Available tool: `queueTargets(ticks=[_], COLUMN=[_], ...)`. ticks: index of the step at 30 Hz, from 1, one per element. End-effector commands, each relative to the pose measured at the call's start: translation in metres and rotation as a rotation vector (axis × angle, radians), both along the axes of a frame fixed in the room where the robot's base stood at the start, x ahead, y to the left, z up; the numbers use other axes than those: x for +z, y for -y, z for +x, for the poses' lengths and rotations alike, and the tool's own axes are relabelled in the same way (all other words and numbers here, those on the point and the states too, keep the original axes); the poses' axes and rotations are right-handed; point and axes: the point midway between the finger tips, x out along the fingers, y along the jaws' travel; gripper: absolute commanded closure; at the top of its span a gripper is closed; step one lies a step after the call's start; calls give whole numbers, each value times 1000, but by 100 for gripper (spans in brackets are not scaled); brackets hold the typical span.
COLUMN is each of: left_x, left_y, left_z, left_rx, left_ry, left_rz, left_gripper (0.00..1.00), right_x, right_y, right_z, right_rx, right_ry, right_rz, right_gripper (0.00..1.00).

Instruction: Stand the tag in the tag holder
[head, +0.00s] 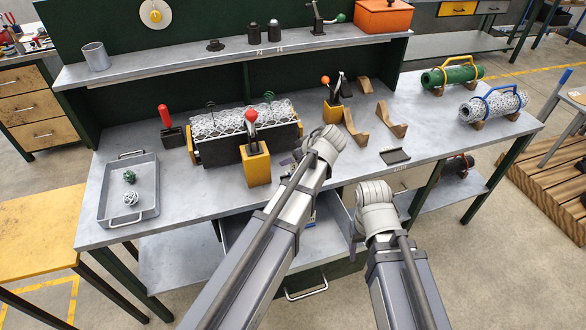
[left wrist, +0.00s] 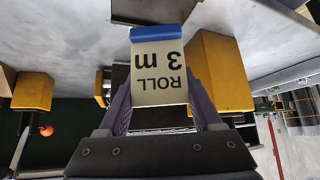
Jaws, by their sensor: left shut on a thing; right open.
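The tag (left wrist: 160,75) is a cream card with a blue edge, marked "ROLL 3 m". It appears upside down in the left wrist view, between the two purple fingers of my left gripper (left wrist: 162,108), which is shut on it. In the head view my left arm's wrist hides the tag and most of that gripper. A small dark, low piece (head: 395,156) near the bench's front edge, right of my left wrist, looks like the tag holder; its slot is not clear. My right gripper (head: 356,236) is open, in front of the bench edge, and mostly hidden by its wrist.
A mesh roll (head: 240,118) lies in a dark cradle between yellow blocks. A grey tray (head: 111,207) stands left. Wooden brackets (head: 391,118) stand behind the dark piece. An open drawer (head: 306,290) juts out below. Bare bench lies around the dark piece.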

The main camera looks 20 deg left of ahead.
Motion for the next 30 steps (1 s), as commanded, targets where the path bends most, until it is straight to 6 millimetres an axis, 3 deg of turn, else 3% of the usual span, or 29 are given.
queueTargets(ticks=[9,22,23,30], left_x=[-37,-40,-39,-38], left_y=[0,0,0,0], left_z=[0,0,0,0], left_rx=[0,0,0,0], left_ry=[0,0,0,0], left_rz=[0,0,0,0], left_gripper=[86,86,32,5], right_x=[-37,-40,-39,-38], right_y=[0,0,0,0], right_z=[0,0,0,0], right_rx=[0,0,0,0], right_ry=[0,0,0,0], right_rz=[0,0,0,0], right_gripper=[38,38,38,38])
